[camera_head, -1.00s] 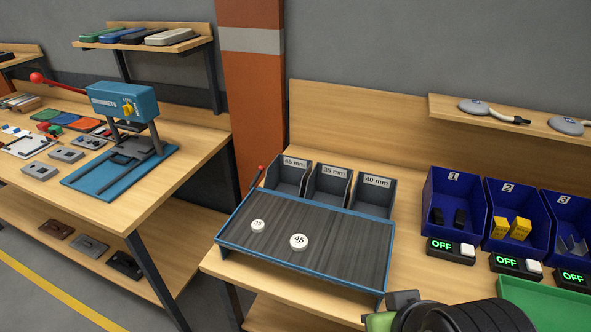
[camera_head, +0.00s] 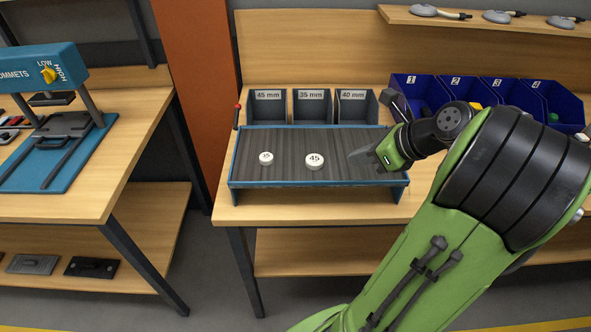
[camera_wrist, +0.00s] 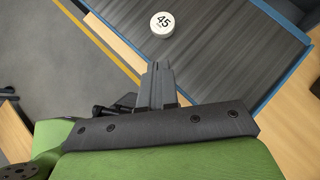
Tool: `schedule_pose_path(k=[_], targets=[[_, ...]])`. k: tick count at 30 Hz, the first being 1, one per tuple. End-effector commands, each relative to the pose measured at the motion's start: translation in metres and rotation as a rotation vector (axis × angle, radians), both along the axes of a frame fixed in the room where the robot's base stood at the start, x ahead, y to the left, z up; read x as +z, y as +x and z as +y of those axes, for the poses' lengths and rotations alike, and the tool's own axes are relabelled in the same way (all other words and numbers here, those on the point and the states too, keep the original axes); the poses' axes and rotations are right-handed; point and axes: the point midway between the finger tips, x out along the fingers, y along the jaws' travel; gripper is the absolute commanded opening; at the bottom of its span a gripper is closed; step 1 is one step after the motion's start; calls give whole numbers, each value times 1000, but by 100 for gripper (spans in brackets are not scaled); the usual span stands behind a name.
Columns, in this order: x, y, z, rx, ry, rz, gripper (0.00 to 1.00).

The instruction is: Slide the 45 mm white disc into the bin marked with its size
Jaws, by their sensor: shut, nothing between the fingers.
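The white disc marked 45 (camera_head: 315,161) lies flat on the dark slat conveyor (camera_head: 340,138), near its middle. It also shows at the top of the wrist view (camera_wrist: 162,24). The bins stand behind the conveyor: 45 mm (camera_head: 268,108) at left, 35 mm (camera_head: 312,108) in the middle, 40 mm (camera_head: 355,108) at right. My gripper (camera_head: 358,153) is shut and empty over the right part of the conveyor, to the right of the 45 disc and apart from it. Its closed fingers (camera_wrist: 158,80) point towards the disc in the wrist view.
A smaller white disc marked 35 (camera_head: 266,158) lies left of the 45 disc. A blue rim edges the conveyor, and a red-tipped lever (camera_head: 237,116) stands at its left back corner. Blue numbered bins (camera_head: 545,102) stand to the right. The slats between the discs and bins are clear.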

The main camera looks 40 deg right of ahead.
Motion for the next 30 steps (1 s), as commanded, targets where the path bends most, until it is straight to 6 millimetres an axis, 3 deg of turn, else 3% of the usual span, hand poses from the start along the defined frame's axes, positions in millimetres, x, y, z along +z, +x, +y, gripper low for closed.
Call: schedule_pose_path(k=[5, 15, 30], targets=[[-15, 11, 3, -9, 13, -1, 0], [-64, 57, 16, -7, 11, -1, 0], [-69, 68, 19, -10, 9, -1, 0]])
